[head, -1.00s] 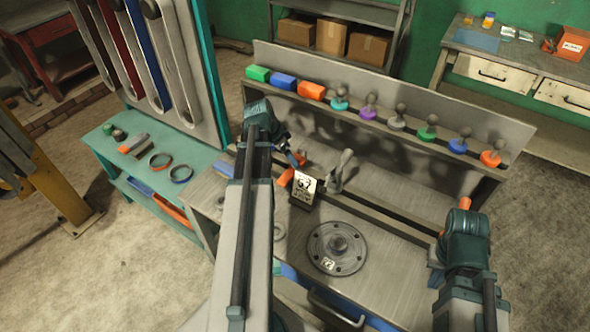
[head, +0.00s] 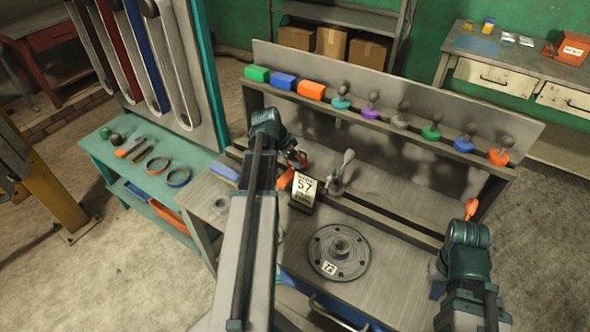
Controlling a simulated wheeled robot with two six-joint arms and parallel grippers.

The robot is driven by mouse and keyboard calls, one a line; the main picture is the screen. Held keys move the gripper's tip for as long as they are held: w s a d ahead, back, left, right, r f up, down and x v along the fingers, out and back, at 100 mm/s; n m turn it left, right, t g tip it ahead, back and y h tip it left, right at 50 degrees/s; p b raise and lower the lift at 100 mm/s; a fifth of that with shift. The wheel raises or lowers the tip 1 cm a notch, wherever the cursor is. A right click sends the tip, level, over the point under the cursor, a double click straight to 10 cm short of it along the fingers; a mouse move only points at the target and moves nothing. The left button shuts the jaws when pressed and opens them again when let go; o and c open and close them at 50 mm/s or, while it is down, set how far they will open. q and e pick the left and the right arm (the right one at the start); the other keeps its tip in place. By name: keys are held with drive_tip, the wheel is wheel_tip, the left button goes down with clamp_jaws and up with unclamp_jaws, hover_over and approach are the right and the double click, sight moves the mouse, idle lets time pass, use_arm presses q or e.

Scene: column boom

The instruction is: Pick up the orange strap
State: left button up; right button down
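An orange-edged ring-shaped strap (head: 158,165) lies on the teal bench (head: 112,168) at the left of the head view, beside a similar blue-edged ring (head: 179,177). I cannot tell for certain which orange piece is the strap. My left gripper (head: 296,162) is over the grey workbench, right of the teal bench and apart from the rings. Orange parts show at its end. My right gripper (head: 471,209) is at the right side of the workbench, with an orange part at its tip. Both are too small to tell open from shut.
A small numbered stand (head: 304,190) and a round metal flange (head: 339,252) are on the workbench near my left arm. A shelf of coloured blocks and knobbed pieces (head: 372,105) runs along the back. Long straps hang on a rack (head: 185,75) above the teal bench.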

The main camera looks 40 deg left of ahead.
use_arm(q)
clamp_jaws()
drive_tip(key=shift+r, duration=0.1)
